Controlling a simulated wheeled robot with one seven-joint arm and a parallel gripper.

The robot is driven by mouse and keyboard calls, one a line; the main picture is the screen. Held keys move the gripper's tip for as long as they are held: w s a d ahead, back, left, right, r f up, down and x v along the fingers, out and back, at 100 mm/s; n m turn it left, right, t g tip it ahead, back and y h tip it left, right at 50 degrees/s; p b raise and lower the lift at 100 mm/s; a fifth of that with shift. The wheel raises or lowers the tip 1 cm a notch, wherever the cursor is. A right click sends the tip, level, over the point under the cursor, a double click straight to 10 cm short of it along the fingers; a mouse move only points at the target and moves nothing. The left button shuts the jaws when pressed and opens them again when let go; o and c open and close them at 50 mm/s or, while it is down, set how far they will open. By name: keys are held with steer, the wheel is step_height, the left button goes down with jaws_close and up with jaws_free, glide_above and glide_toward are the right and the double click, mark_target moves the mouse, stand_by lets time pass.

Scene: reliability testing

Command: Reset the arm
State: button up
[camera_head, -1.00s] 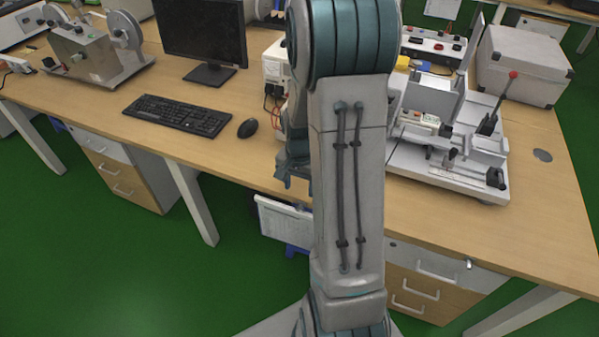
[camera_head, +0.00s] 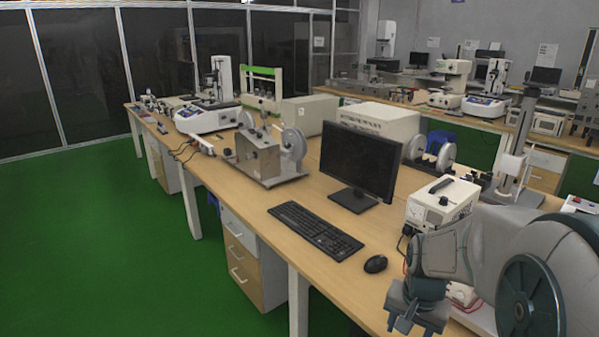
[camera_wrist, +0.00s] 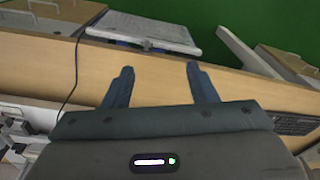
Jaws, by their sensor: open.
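My gripper (camera_head: 401,325) is at the lower right of the head view, in front of the table's near edge, with my folded arm behind it. In the wrist view its two fingers (camera_wrist: 160,78) stand apart with nothing between them. Beyond the fingers the wrist view shows the wooden table edge (camera_wrist: 165,85).
The long wooden table (camera_head: 240,192) carries a keyboard (camera_head: 315,230), a mouse (camera_head: 375,264), a monitor (camera_head: 358,165) and a white power supply box (camera_head: 442,203) close to my arm. A reel machine (camera_head: 268,155) stands farther left. Green floor (camera_head: 80,240) at the left is open.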

steer(key=s+a+r+n+t, duration=0.1)
steer(key=s+a+r+n, duration=0.5)
steer(key=s, duration=0.3)
steer(key=shift+s+a+r+n+t, duration=0.3)
steer(key=shift+a+r+t, duration=0.1)
steer(key=shift+a, duration=0.35)
stand_by(0.4)
steer(key=c, duration=0.3)
steer(key=shift+d, duration=0.15)
steer(key=shift+c, duration=0.2)
